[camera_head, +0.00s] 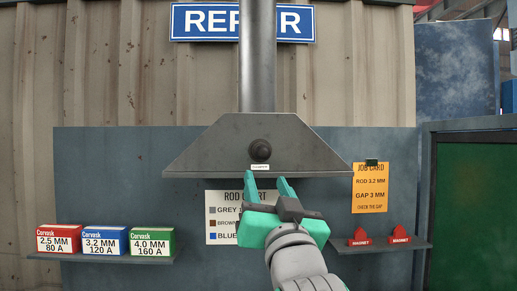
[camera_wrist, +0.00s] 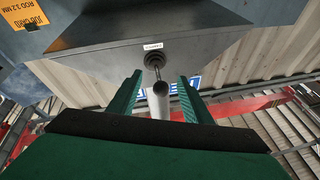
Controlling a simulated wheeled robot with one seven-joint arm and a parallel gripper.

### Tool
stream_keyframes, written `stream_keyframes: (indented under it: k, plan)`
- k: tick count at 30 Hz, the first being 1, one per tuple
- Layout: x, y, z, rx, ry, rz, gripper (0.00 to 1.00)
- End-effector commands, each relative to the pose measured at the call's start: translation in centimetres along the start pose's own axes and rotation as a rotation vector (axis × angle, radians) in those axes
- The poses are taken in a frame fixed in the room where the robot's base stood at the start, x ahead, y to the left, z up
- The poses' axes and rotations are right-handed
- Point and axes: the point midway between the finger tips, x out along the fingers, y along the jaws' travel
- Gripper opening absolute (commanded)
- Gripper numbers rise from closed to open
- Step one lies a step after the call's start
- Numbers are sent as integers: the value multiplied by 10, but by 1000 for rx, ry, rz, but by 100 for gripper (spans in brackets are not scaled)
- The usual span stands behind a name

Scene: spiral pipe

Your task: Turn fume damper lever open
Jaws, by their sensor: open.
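The fume damper lever (camera_head: 260,152) shows in the head view as a dark round knob on the sloped front of the grey fume hood (camera_head: 215,150), above a small white label. In the wrist view, the lever (camera_wrist: 155,61) has a dark round base and a short thin stem with a dark end. My gripper (camera_head: 267,181) is just below the hood's lower edge in the head view, fingers pointing up. In the wrist view my gripper (camera_wrist: 160,79) is open and empty; the lever appears between and beyond its fingertips. I see no contact.
A grey duct (camera_head: 257,60) rises from the hood. The rod chart (camera_head: 225,198) is partly hidden behind my gripper. An orange job card (camera_head: 370,190) hangs right, above a shelf with red magnets (camera_head: 360,238). Rod boxes (camera_head: 105,240) stand on the left shelf.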

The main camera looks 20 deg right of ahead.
Motion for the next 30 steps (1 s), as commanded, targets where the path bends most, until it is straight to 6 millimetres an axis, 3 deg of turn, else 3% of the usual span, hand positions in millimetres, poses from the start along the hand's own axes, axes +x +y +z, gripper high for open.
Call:
stream_keyframes:
  k: [1, 4, 11, 24, 30]
  plan:
    - [-2, -2, -15, -7, 9, 0, 45]
    - [-4, -5, -32, -14, 16, 1, 45]
    - [4, -5, -42, -19, 18, 5, 45]
    - [75, -2, -43, -21, 18, 8, 45]
    - [96, -6, -43, -19, 18, 2, 45]
